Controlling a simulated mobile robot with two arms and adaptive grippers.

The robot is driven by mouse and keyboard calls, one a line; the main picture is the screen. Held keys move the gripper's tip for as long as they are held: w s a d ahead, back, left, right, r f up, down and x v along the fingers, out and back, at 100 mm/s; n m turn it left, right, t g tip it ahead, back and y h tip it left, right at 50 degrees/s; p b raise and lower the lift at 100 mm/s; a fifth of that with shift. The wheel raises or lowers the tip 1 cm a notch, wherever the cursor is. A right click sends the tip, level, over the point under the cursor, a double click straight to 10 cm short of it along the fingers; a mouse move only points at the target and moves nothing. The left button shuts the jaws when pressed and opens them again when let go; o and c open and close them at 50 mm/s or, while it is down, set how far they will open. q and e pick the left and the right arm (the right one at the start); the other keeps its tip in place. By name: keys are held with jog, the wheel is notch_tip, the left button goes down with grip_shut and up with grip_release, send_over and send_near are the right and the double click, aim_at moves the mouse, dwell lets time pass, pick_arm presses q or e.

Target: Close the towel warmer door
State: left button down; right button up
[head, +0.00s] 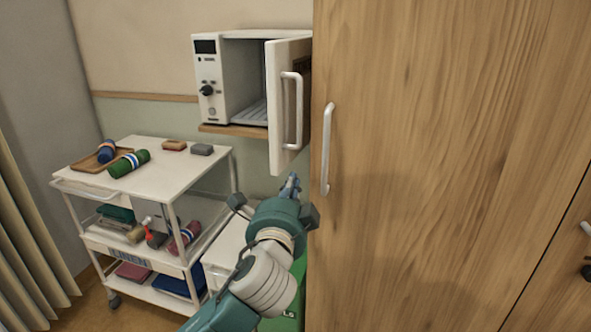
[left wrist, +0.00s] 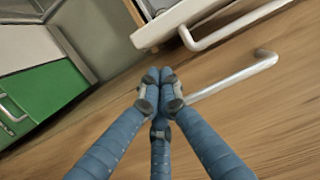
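The white towel warmer (head: 209,85) sits on a wooden wall shelf. Its door (head: 279,115) stands wide open, swung out toward me at the right, and its inside looks empty apart from a rack. The door's bar handle (head: 296,110) faces right. My left gripper (head: 291,184) is just below the door's lower edge, apparently apart from it. In the left wrist view its blue fingers (left wrist: 160,82) meet at the tips, with nothing visible between them. The door's lower corner (left wrist: 160,28) and handle (left wrist: 235,27) are above the fingers there. My right gripper is not in view.
A tall wooden cabinet (head: 430,150) stands close on the right; its handle (head: 327,150) also shows near the fingers in the left wrist view (left wrist: 235,78). A white linen cart (head: 180,180) stands at the left. A green bin (left wrist: 45,95) is below.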

pick_arm(q)
jog(key=w+d+p, duration=0.1)
jog(key=w, duration=0.7)
jog(key=shift+w+d, duration=0.15)
jog(key=shift+w, duration=0.05)
